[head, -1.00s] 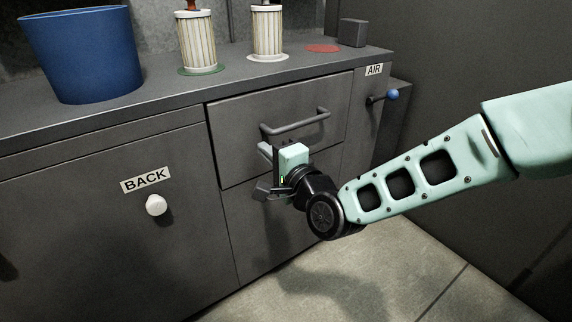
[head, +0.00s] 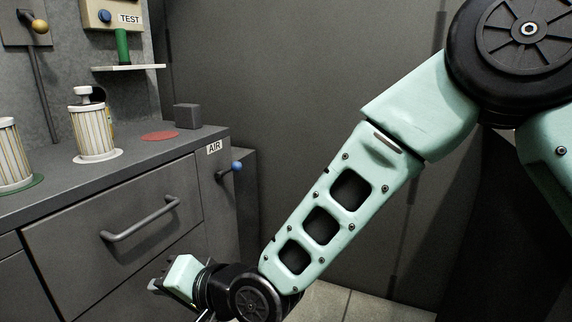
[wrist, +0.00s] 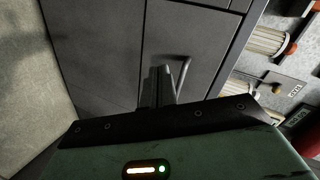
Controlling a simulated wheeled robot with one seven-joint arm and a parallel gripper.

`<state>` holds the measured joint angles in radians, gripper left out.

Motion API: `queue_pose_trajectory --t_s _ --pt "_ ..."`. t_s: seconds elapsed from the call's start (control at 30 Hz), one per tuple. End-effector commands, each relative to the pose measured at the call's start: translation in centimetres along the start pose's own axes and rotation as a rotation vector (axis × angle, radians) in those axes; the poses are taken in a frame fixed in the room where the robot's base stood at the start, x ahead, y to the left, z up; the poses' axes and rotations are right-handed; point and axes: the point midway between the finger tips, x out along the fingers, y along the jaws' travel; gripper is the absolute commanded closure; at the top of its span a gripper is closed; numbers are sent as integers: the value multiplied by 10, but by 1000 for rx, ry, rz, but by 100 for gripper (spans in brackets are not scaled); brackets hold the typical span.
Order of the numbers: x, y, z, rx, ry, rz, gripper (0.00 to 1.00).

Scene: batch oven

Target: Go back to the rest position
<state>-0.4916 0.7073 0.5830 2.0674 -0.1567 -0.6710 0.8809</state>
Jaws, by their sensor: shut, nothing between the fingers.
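My gripper (head: 172,285) is at the bottom of the head view, in front of the grey drawer (head: 120,195) and below its bar handle (head: 140,219). In the wrist view my gripper (wrist: 157,72) is shut and empty, its fingers pointing at the cabinet front. The drawer handle (wrist: 184,78) shows beside the fingertips there; I cannot tell the exact gap, but nothing is held. The drawer looks shut. My arm reaches down from the upper right of the head view.
On the counter stand two striped canisters (head: 95,128), a dark block (head: 187,116) and a red disc (head: 160,136). A blue-knobbed lever (head: 236,166) sticks out beside the AIR label (head: 214,147). A shelf (head: 130,67) is on the wall. Floor (head: 345,303) is clear at the bottom.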

Motion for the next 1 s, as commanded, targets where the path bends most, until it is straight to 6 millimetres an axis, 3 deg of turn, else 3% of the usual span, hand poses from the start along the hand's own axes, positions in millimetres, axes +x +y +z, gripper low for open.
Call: queue_pose_trajectory --t_s 0.17,0.3,0.4,0.6,0.8,1.0 --pt "-83 38 -2 -287 -136 323 100" --pt "-162 69 5 -441 -283 550 100" --pt "-215 85 14 -506 -394 673 100" --pt "-300 104 37 -557 -590 818 100" --pt "-367 107 63 -561 -762 885 100" --pt "-378 68 46 -561 -757 882 100"
